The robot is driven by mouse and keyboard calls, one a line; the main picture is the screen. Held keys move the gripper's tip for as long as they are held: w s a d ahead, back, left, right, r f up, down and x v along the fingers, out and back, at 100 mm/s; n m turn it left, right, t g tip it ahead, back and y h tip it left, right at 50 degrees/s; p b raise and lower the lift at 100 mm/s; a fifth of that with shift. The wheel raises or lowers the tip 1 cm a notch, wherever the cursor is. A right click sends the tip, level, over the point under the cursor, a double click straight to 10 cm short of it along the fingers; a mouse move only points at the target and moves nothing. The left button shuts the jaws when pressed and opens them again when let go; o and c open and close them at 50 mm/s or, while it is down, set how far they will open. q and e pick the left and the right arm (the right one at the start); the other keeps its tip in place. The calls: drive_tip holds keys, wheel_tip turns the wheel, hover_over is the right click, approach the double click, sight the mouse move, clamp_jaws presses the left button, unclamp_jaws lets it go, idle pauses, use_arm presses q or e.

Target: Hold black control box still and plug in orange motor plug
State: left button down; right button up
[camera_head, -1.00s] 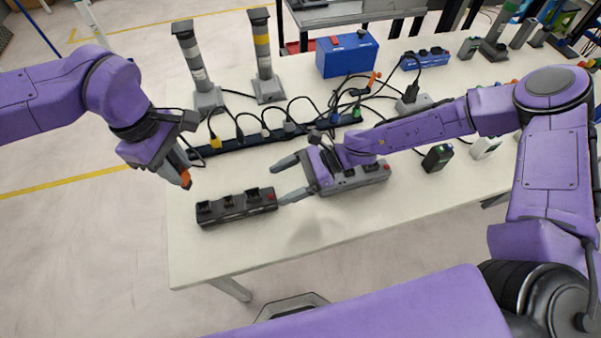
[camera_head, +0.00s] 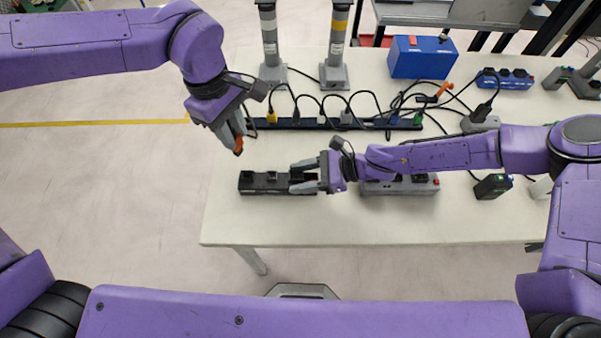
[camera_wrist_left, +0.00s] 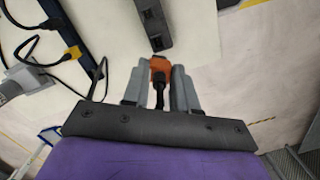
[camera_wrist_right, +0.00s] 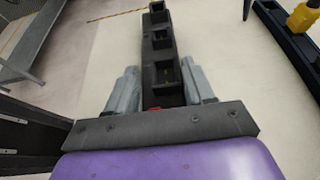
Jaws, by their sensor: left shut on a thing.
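The black control box (camera_head: 262,187) lies near the table's front left, its long side roughly along the edge. Its row of sockets faces up. My right gripper (camera_head: 296,177) is open, its fingers on either side of the box's right end. The right wrist view shows the box (camera_wrist_right: 162,50) running away between the two fingers. My left gripper (camera_head: 234,138) is shut on the orange motor plug (camera_head: 239,146), held above and behind the box's left end. In the left wrist view the plug (camera_wrist_left: 160,66) sits between the fingertips, pointing toward the box (camera_wrist_left: 152,22), apart from it.
A grey socket box (camera_head: 400,188) lies partly under my right arm. A dark power strip (camera_head: 300,123) with several cables runs behind. Two grey posts (camera_head: 270,50) and a blue case (camera_head: 422,58) stand at the back. The table front is clear.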

sight(239, 153)
use_arm(q)
drive_tip(key=shift+s+d+f+m, duration=0.1)
drive_tip(key=shift+f+m, duration=0.05)
drive_tip(key=shift+f, duration=0.25)
drive_tip(key=shift+s+d+f+m, duration=0.1)
drive_tip(key=shift+f+m, duration=0.05)
drive_tip(key=shift+f, duration=0.25)
drive_tip(key=m, duration=0.2)
drive_tip(key=f+m, duration=0.1)
drive_tip(key=m, duration=0.1)
drive_tip(key=shift+a, duration=0.1)
drive_tip(key=shift+w+f+m+g+y, duration=0.1)
drive_tip(key=shift+m+g+y, duration=0.2)
drive_tip(key=shift+m, duration=0.9)
drive_tip(key=m, duration=0.5)
drive_tip(key=shift+a+y, duration=0.2)
drive_tip(key=shift+y, duration=0.1)
drive_tip(key=shift+f, duration=2.85)
drive_tip(key=shift+f, duration=1.35)
